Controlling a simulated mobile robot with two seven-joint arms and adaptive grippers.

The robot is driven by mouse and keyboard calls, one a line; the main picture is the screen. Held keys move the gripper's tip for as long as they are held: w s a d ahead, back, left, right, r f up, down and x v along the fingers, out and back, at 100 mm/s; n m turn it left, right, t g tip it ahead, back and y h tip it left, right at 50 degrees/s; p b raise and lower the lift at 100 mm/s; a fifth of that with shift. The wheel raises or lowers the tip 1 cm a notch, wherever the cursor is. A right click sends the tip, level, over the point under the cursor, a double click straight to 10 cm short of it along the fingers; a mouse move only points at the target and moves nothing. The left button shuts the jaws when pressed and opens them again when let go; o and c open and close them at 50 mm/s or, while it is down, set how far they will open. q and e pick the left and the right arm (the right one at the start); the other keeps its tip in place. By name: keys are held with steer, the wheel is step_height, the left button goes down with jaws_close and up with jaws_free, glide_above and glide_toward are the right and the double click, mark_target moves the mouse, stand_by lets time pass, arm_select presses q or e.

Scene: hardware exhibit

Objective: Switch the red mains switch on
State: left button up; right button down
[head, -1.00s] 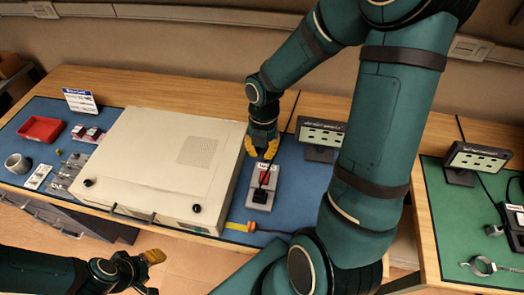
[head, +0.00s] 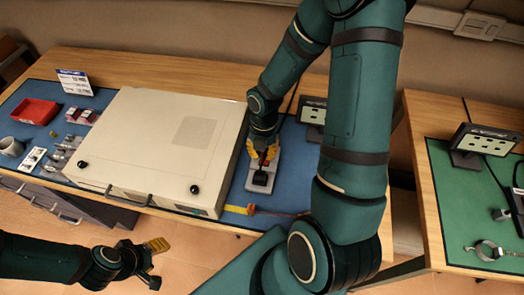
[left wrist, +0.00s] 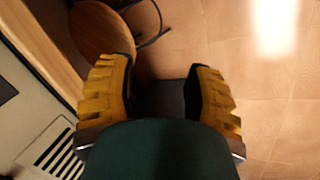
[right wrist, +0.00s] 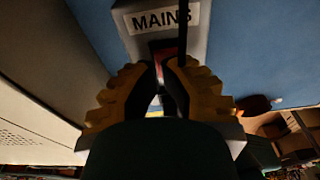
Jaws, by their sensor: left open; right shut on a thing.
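The mains switch unit (head: 258,188) is a grey box on the blue mat, just right of the large cream case. In the right wrist view its "MAINS" label (right wrist: 160,18) shows, with a bit of red (right wrist: 166,52) below it between my fingers. My right gripper (head: 264,153) is down at the unit, its yellow fingers closed around a dark lever; it also shows in the right wrist view (right wrist: 163,78). The fingers hide most of the lever. My left gripper (head: 158,260) is open and empty in front of the bench; its fingers show apart in the left wrist view (left wrist: 160,95).
The cream case (head: 165,145) fills the bench left of the switch unit. A yellow-ended tool (head: 240,209) lies at the mat's front edge. A display on a stand (head: 313,112) is behind right. A red tray (head: 35,111) and a cup (head: 11,147) are far left.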

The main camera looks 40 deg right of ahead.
steer(key=p, duration=0.3)
steer(key=shift+w+d+f+g+y, duration=0.1)
steer(key=shift+d+g+y, duration=0.15)
steer(key=shift+g+y, duration=0.15)
steer(key=shift+w+f+p, duration=0.1)
steer(key=shift+f+p, duration=0.1)
steer(key=shift+p, duration=0.15)
steer(key=shift+f, duration=0.1)
steer(key=shift+a, duration=0.1)
steer(key=shift+s+a, duration=0.55)
steer(key=shift+a, duration=0.05)
steer(key=shift+r, duration=0.25)
